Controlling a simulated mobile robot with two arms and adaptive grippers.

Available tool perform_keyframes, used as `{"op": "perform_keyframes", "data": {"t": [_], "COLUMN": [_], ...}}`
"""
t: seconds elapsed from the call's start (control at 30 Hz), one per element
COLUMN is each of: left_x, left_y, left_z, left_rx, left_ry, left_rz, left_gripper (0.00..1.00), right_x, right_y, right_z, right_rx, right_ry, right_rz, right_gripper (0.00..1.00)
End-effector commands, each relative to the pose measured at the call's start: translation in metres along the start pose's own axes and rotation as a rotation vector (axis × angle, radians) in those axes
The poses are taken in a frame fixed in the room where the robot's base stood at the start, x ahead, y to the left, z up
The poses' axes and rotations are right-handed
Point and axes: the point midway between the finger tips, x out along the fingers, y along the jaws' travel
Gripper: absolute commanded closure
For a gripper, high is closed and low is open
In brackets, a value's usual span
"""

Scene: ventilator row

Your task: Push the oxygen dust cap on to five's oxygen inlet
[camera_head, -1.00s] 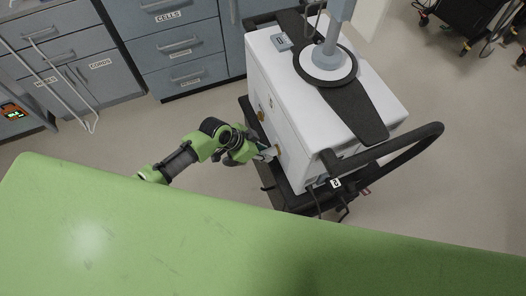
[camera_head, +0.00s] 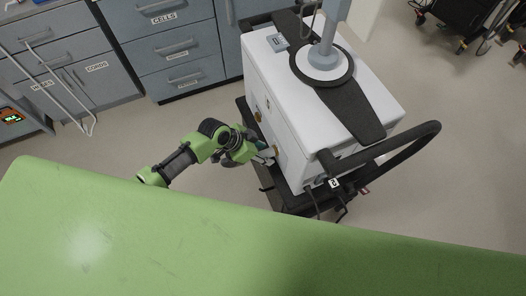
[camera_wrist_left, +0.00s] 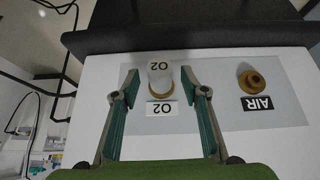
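The white oxygen dust cap (camera_wrist_left: 159,75), marked O2, sits at the brass oxygen inlet (camera_wrist_left: 161,93) on the ventilator's (camera_head: 298,100) side panel. Some brass shows below the cap; I cannot tell how fully it is seated. A second O2 label (camera_wrist_left: 161,108) is on the panel beside the inlet. My left gripper (camera_wrist_left: 160,75) is open, with a finger on each side of the cap and a visible gap to it. In the head view my left gripper (camera_head: 265,156) is close to the ventilator's side, and the cap is not distinguishable there. My right gripper is not in view.
A brass air inlet (camera_wrist_left: 253,82) with an AIR label (camera_wrist_left: 257,103) is right of the oxygen inlet. A black handle (camera_head: 405,150) loops from the ventilator cart. Grey drawers (camera_head: 175,50) stand behind. Open floor (camera_head: 430,200) lies to the right.

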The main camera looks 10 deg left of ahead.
Motion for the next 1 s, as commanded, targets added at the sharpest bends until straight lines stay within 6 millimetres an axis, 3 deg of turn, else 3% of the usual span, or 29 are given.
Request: {"op": "perform_keyframes", "data": {"t": [0.27, 0.7, 1.0], "left_x": [-0.013, -0.096, -0.119], "left_y": [-0.001, 0.0, 0.0], "left_z": [0.003, 0.0, -0.001], "left_rx": [0.0, 0.004, 0.001], "left_ry": [-0.005, -0.003, -0.002], "left_rz": [0.0, -0.001, 0.001], "left_gripper": [0.59, 0.59, 0.59], "right_x": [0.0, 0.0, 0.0], "right_y": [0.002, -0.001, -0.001], "right_z": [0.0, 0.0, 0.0], "right_rx": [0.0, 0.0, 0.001], "right_ry": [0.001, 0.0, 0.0], "right_rz": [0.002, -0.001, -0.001], "right_gripper": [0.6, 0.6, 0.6]}}
